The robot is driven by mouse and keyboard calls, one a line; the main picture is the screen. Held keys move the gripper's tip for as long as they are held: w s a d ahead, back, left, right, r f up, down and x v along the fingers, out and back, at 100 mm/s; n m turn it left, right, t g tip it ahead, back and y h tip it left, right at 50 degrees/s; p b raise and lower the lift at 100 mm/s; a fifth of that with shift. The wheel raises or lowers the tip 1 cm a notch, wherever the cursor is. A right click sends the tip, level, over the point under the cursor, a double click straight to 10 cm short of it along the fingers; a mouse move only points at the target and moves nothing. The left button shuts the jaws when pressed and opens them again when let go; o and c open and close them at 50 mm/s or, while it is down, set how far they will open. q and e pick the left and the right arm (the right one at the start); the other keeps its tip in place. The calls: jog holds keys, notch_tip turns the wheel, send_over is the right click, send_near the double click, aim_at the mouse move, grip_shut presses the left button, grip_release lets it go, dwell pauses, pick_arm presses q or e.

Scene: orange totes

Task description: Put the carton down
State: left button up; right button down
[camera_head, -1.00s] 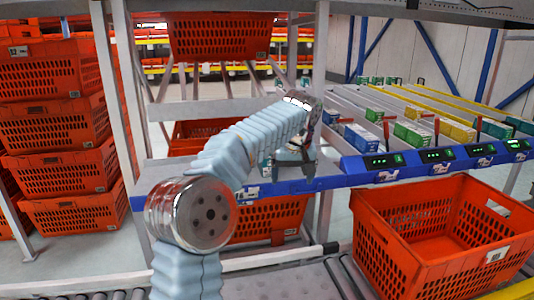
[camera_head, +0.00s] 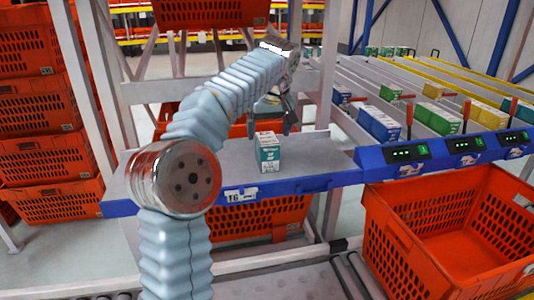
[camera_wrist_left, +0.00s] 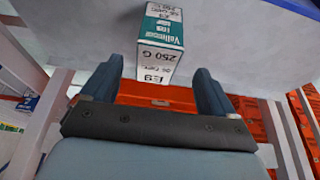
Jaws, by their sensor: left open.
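A small white and teal carton (camera_head: 268,152) stands upright on the grey shelf (camera_head: 215,165) with the blue front edge. My left gripper (camera_head: 280,117) is open, above and behind the carton in the head view. In the left wrist view the carton (camera_wrist_left: 160,42) lies just beyond the two spread fingertips (camera_wrist_left: 158,82), with a gap between them and no finger visibly gripping it. Its printed faces show "250 G" and "E9". My right gripper is not in either view.
An empty orange tote (camera_head: 450,235) stands at the lower right by the rollers. Sloped lanes with several cartons (camera_head: 378,122) lie to the right, behind blue display units (camera_head: 405,154). Orange totes (camera_head: 40,150) are stacked at the left. The shelf right of the carton is clear.

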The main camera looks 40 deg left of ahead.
pick_arm(q)
jog(key=x, duration=0.9)
jog(key=shift+w+a, duration=0.25)
jog(key=shift+w, duration=0.1)
jog(key=c, duration=1.3)
